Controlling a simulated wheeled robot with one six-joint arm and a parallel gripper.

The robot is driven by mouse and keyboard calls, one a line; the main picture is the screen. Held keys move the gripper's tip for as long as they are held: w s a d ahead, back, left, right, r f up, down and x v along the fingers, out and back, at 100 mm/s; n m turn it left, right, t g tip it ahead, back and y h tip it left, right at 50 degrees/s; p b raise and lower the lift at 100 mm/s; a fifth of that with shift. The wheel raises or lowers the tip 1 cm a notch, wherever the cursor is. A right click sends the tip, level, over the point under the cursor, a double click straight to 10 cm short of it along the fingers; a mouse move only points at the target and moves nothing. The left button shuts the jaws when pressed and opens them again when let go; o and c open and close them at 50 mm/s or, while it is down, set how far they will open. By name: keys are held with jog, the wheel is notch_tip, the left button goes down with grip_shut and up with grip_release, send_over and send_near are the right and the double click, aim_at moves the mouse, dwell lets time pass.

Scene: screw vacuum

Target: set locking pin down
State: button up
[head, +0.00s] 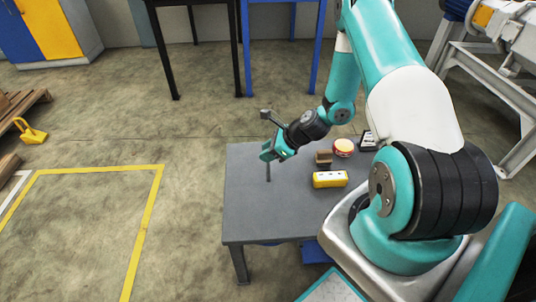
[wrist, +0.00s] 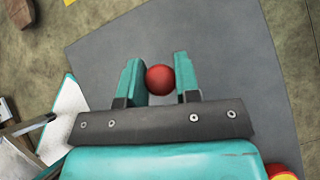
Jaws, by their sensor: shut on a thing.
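My gripper (head: 267,156) is over the left part of the grey table (head: 262,222). Its two teal fingers also show in the wrist view (wrist: 160,80). They are shut on the locking pin, whose round red knob (wrist: 160,79) sits between them. In the head view a thin dark shaft (head: 268,172) points straight down below the fingers toward the tabletop. I cannot tell whether its lower tip touches the table. The knob is hidden by the gripper in the head view.
On the table to the right of the gripper are a yellow-and-white box (head: 329,179), a brown block (head: 323,157), a round red-and-cream item (head: 343,147) and a small black-and-white item (head: 368,140). The table's left and front parts are clear.

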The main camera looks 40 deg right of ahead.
jog(key=shift+f, duration=0.35)
jog(key=o, duration=0.9)
